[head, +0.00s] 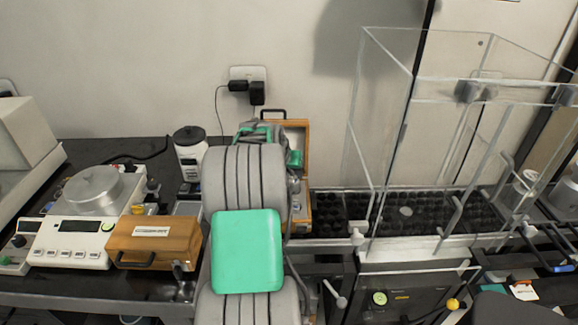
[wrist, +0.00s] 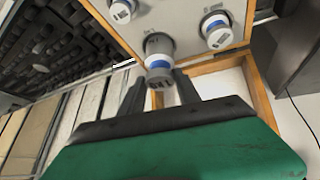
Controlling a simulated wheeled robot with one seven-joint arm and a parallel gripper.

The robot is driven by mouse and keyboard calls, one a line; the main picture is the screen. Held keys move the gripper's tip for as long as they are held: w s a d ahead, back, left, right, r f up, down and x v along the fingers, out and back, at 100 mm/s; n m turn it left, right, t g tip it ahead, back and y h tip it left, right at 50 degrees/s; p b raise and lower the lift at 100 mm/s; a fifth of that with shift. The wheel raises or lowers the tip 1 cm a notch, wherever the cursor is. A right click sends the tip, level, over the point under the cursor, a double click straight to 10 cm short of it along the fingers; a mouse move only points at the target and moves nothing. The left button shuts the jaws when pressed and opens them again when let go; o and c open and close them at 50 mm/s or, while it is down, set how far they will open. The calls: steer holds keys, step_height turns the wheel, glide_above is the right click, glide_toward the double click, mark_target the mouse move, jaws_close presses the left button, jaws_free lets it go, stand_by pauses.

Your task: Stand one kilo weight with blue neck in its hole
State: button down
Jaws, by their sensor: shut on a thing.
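A grey metal weight with a blue neck (wrist: 158,61) is between the two dark fingertips of my gripper (wrist: 160,84) in the wrist view. The gripper is shut on its knob end. The weight's body is against or just over the pale panel of a wooden case (wrist: 178,14); I cannot tell whether it sits in a hole. Two other weights with blue necks, one at the right (wrist: 216,30) and one at the left (wrist: 121,12), are at the same panel. In the head view my arm hides most of the open wooden case (head: 297,131) and the held weight.
A closed wooden box (head: 153,240) and a balance with a metal pan (head: 92,190) are left of my arm. A white bottle with a dark lid (head: 190,152) stands behind. A clear draught shield (head: 385,110) rises at the right, close to the case.

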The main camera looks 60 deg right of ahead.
mark_target(289, 178)
step_height(289, 178, down, 3)
steer(key=shift+d+r, duration=0.1)
steer(key=c, duration=0.9)
jaws_free()
steer(key=shift+o, duration=0.2)
steer(key=shift+a, duration=0.2)
steer(key=v, duration=1.1)
steer(key=shift+a+r, duration=0.3)
